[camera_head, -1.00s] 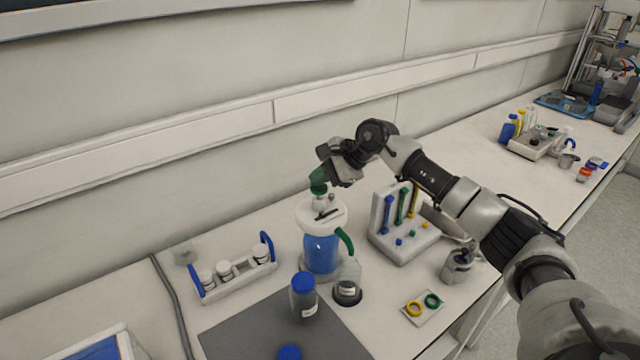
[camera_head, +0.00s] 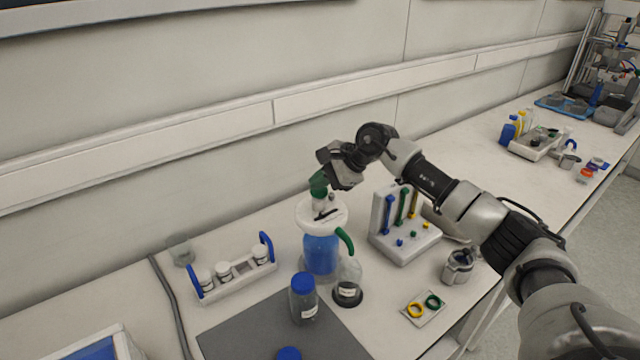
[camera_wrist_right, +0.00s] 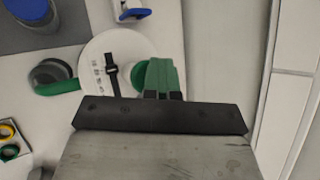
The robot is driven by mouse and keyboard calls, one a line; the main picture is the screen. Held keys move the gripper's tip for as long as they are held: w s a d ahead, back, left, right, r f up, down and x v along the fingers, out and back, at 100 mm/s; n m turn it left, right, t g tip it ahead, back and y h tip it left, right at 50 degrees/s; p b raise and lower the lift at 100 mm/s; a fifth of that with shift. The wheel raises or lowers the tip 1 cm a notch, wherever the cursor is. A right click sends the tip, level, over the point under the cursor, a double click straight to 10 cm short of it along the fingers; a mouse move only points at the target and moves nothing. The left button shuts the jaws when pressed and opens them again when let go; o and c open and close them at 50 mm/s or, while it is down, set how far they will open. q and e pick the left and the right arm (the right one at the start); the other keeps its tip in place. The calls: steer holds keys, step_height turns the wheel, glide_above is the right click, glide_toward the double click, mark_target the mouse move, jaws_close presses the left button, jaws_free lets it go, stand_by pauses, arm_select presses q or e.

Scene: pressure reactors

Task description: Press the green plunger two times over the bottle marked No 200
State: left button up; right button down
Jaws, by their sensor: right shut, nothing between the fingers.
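The dispenser (camera_head: 321,254) is a blue vessel with a white lid and a green spout. Its green plunger (camera_head: 318,185) stands on top; in the right wrist view the plunger (camera_wrist_right: 160,74) is partly hidden by my gripper. My right gripper (camera_head: 327,172) is shut and empty, at the top of the plunger; I cannot tell if they touch. A clear bottle (camera_head: 350,270) sits in a dark round holder (camera_head: 347,293) beside the dispenser, under the spout side. Its label is too small to read. My left gripper is not in view.
A white rack (camera_head: 235,275) with several white-capped jars stands left. A blue-capped bottle (camera_head: 303,300) stands on the grey mat (camera_head: 240,330). A white stand with colored tools (camera_head: 403,225) and a ring plate (camera_head: 422,308) lie right.

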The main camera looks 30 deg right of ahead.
mark_target(320, 191)
stand_by(0.3)
steer(key=shift+r+p, duration=0.45)
steer(key=shift+r, duration=0.5)
step_height(320, 191, up, 6)
steer(key=p, duration=0.2)
steer(key=shift+p, duration=0.3)
stand_by(2.2)
